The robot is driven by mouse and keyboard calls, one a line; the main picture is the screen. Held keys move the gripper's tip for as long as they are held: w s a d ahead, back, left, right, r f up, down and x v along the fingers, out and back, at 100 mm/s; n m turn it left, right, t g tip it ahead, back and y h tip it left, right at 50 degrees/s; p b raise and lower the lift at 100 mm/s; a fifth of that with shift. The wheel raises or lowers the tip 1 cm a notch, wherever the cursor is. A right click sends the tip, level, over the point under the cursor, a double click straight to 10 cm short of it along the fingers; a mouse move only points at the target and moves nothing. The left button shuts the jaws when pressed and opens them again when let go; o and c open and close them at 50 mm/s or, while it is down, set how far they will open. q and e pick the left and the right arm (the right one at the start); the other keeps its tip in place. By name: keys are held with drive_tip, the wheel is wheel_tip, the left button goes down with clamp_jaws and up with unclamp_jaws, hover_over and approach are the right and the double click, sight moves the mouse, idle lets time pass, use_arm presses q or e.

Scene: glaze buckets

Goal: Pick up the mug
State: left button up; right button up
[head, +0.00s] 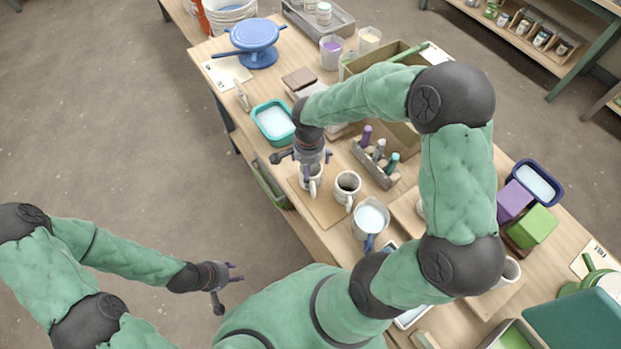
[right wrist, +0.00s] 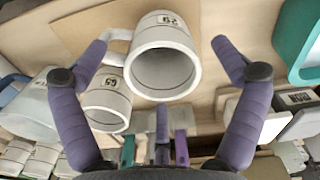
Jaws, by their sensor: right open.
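A white mug (right wrist: 165,65) marked 29 stands between the fingertips of my right gripper in the right wrist view. It also shows in the head view (head: 313,185), under that gripper and partly hidden by it. My right gripper (head: 316,168) is open, with its purple fingers apart on either side of the mug; I cannot tell whether they touch it. My left gripper (head: 236,273) is open and empty over the floor at lower left.
A white pitcher (head: 370,218) stands near the mugs. A wooden holder (head: 374,166) with coloured-handled tools is behind them. A teal tub (head: 272,122) of white liquid sits near the table edge. A blue stand (head: 254,38) is at the far end.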

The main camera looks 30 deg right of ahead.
wheel_tip(320, 180, down, 2)
drive_tip(key=shift+f, duration=0.15)
drive_tip(key=c, duration=1.5)
